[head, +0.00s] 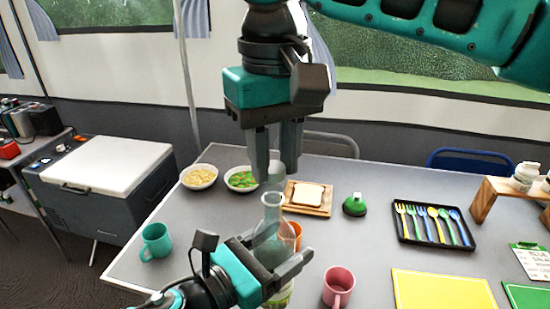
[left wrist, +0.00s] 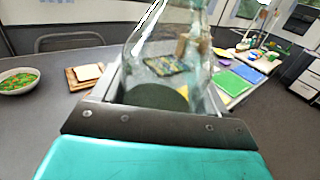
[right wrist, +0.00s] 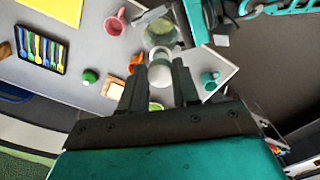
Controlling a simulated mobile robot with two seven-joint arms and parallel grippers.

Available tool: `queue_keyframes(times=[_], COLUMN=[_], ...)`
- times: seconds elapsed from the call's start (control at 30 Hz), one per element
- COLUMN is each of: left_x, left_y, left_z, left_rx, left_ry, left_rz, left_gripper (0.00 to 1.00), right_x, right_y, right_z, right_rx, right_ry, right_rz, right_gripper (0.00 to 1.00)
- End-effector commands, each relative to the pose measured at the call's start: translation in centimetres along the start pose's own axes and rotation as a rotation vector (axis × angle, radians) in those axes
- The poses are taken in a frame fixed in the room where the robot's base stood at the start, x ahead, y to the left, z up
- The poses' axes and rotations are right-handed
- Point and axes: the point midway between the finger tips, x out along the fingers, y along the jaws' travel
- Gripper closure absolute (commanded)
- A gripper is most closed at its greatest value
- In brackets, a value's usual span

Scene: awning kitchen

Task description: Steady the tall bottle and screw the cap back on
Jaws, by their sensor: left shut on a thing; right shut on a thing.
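The tall clear glass bottle (head: 271,218) stands upright near the front of the grey table. My left gripper (head: 280,256) is shut around its body from the side; the bottle's glass fills the middle of the left wrist view (left wrist: 165,60). My right gripper (head: 277,160) points straight down above the bottle, shut on a pale cap (head: 276,174). The cap shows between the fingertips in the right wrist view (right wrist: 160,72). In the head view the cap is in line with the bottle's mouth and appears slightly above it; I cannot tell whether they touch.
An orange cup (head: 297,232) is close behind the bottle. A pink mug (head: 338,287) stands to its right and a teal mug (head: 156,241) to its left. Two bowls, a bread board (head: 318,210), a green-topped object (head: 355,205) and a cutlery tray (head: 408,238) lie farther back.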

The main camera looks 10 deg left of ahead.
Motion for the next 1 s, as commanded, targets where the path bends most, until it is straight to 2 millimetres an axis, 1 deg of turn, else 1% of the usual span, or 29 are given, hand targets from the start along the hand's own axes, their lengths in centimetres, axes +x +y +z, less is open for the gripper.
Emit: queue_keyframes(times=[0.37,1.0], left_x=[0.0,0.0], left_y=[0.0,0.0], left_z=[0.1,0.1], left_rx=[0.0,0.0], left_ry=[-0.001,-0.001], left_rz=[0.0,0.0], left_gripper=[0.89,0.89], right_x=[1.8,2.0], right_y=[0.0,0.0], right_z=[0.0,0.0], right_rx=[0.0,0.0], right_ry=[-0.002,-0.001], right_rz=[-0.001,0.0], right_gripper=[0.97,0.97])
